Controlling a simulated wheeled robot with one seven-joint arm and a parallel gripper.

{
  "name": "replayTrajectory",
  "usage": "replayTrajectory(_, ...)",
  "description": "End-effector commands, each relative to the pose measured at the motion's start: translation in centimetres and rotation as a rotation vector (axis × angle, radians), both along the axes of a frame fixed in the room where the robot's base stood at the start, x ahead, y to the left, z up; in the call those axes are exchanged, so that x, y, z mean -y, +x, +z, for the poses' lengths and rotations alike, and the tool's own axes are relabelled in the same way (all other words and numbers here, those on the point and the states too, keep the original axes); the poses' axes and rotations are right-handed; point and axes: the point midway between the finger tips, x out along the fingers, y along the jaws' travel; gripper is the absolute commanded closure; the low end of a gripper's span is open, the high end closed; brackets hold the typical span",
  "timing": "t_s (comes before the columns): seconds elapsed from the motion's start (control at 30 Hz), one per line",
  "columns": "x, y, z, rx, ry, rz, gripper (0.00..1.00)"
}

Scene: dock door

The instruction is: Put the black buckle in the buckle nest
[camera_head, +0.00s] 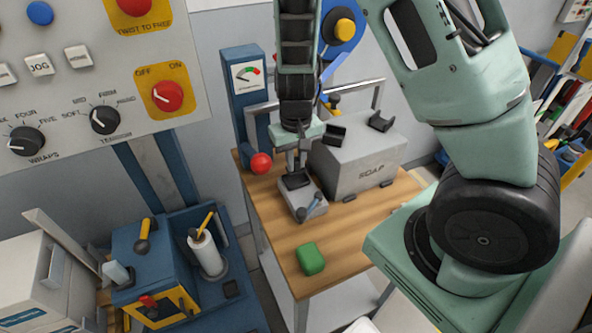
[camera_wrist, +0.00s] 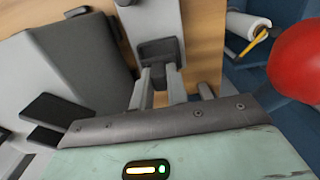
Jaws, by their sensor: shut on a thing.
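The black buckle (camera_head: 298,181) is a small dark piece at the fingertips of my gripper (camera_head: 297,164). In the wrist view the dark buckle (camera_wrist: 158,50) lies at the ends of the two pale fingers of my gripper (camera_wrist: 159,74), which are shut on it. Just under and beyond it is a small grey block (camera_head: 311,200), which also shows in the wrist view (camera_wrist: 152,15); it looks like the buckle nest. I cannot tell whether the buckle touches the block or sits in a recess of it. The buckle hides that part of the block.
A grey SOAP box (camera_head: 362,160) with black pieces on top stands right of my gripper. A red ball (camera_head: 261,163) is close on the left. A green block (camera_head: 310,258) sits nearer on the wooden table (camera_head: 345,262).

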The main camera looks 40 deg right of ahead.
Motion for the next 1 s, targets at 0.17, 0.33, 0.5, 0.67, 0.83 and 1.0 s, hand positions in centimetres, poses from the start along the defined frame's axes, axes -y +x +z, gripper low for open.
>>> replayTrajectory(0.17, 0.1, -0.1, -2.4, -0.004, 0.001, -0.001, 1.00)
replayTrajectory(0.33, 0.0, 0.0, -3.5, -0.001, 0.000, 0.000, 1.00)
replayTrajectory(0.5, 0.0, 0.0, -3.4, -0.001, 0.000, 0.000, 1.00)
replayTrajectory(0.67, 0.0, 0.0, -3.8, -0.001, 0.000, 0.001, 0.79)
replayTrajectory(0.83, 0.0, 0.0, -3.7, -0.001, 0.000, 0.001, 0.62)
replayTrajectory(1.0, 0.0, 0.0, -3.6, -0.001, 0.000, 0.001, 0.62)
